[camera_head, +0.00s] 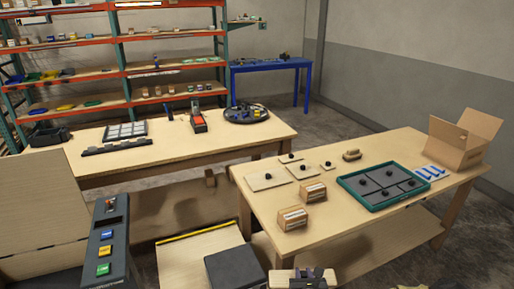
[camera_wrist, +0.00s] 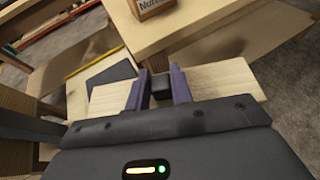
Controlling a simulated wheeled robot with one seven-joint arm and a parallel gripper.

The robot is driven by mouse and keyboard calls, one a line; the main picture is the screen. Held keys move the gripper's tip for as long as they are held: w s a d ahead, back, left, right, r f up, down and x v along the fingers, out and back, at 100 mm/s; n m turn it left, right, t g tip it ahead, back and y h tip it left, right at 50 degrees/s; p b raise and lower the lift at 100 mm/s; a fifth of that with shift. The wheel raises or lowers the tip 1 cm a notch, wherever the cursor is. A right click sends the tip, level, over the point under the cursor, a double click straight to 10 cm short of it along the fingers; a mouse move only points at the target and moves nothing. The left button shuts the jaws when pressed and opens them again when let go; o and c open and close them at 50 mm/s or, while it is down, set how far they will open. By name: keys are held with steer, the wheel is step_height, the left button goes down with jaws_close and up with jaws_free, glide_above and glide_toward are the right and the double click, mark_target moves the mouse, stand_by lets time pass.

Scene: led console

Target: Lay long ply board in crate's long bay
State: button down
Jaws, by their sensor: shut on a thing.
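My gripper (camera_head: 303,277) is at the bottom of the head view, in front of the right table's near edge. In the wrist view its two purple fingers (camera_wrist: 158,85) are shut on the black knob (camera_wrist: 160,88) of a long pale ply board (camera_wrist: 225,80). The board spreads out to both sides of the fingers, and its end also shows in the head view (camera_head: 281,280). A teal-rimmed, dark tray (camera_head: 345,184) with divided sections and black knobs lies on the right table. I cannot tell whether it is the crate, or which bay is long.
On the right table (camera_head: 255,215) are several knobbed ply pieces (camera_head: 268,180), small labelled boxes (camera_head: 293,217), a brush (camera_head: 351,155) and an open cardboard box (camera_head: 460,145). A button console (camera_head: 105,245) stands left.

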stand_by(0.3)
steer(key=shift+s+f, duration=0.15)
steer(key=shift+f, duration=0.1)
steer(key=s+f, duration=0.4)
steer(key=f, duration=0.1)
stand_by(1.4)
steer(key=f, duration=0.2)
steer(key=s+f, duration=0.1)
steer(key=f, duration=0.2)
steer(key=shift+s+f, duration=0.3)
steer(key=shift+f, duration=0.05)
